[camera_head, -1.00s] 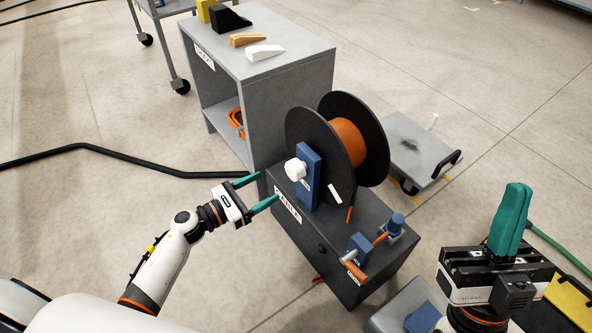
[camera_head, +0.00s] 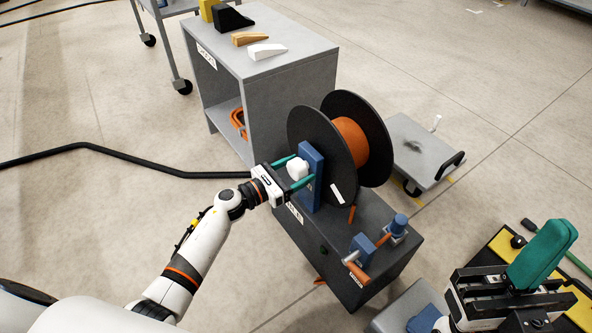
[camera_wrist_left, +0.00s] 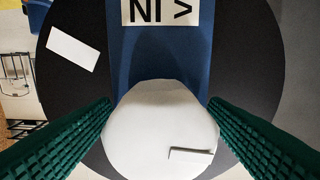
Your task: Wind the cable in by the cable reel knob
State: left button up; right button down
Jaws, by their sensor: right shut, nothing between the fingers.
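The cable reel (camera_head: 322,135) has black flanges and orange cable (camera_head: 349,142) wound on it, and stands on a dark box (camera_head: 345,240). Its white knob (camera_head: 297,169) sticks out from a blue upright (camera_head: 313,190); it also shows large in the left wrist view (camera_wrist_left: 160,130), below a label reading "NI >". My left gripper (camera_head: 294,172) is open, its green fingers on either side of the knob. In the left wrist view a gap seems to show beside the fingertips. My right gripper (camera_head: 543,252) is shut and empty at the lower right, away from the reel.
A grey cabinet (camera_head: 275,85) with wedges on top stands behind the reel. A small blue fitting with an orange handle (camera_head: 357,272) sits at the box's front. A grey platform cart (camera_head: 415,150) stands to the right. A black cable lies on the floor at left.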

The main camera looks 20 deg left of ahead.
pick_arm(q)
jog(key=c, duration=0.8)
jog(key=shift+c, duration=0.2)
jog(key=shift+n, duration=0.3)
